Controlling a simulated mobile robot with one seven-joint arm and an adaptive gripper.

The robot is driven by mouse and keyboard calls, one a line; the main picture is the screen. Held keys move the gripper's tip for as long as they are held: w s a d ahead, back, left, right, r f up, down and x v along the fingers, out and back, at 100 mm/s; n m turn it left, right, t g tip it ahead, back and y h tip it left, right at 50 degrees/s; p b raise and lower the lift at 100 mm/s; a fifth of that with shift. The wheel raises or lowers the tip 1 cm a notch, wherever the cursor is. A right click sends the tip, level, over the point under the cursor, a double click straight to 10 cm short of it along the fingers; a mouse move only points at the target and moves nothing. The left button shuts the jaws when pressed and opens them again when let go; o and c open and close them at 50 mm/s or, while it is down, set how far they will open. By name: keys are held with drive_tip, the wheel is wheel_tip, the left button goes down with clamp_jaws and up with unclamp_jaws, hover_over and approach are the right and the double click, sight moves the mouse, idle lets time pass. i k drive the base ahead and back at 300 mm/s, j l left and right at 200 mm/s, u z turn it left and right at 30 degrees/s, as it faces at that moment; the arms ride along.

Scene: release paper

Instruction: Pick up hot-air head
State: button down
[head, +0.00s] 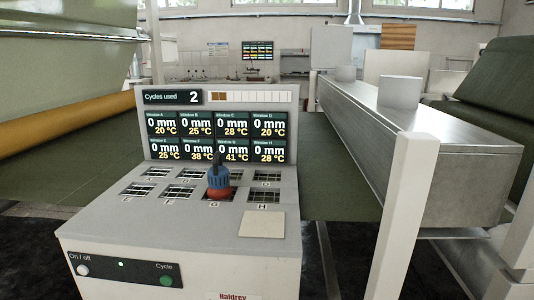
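The hot-air head (219,181) stands roughly upright on the grey console (150,206). It has a blue body, a red lower part and a dark stem on top. It sits just above the letter G, between the openings marked F and H, and covers most of the opening there. It also hides part of the opening behind it. My gripper is not in this view, and nothing is seen touching the head.
The console's upright display panel (219,97) stands close behind the head. A pale square pad (262,224) lies at the console's front right. A white post (404,215) and a long metal housing (440,150) stand to the right. A yellow roll (60,124) is at left.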

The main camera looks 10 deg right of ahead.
sight(219, 189)
drive_tip(key=i+z, duration=0.5)
drive_tip(key=i+j+z, duration=0.2)
drive_tip(key=i+z, duration=0.25)
drive_tip(key=i, duration=0.15)
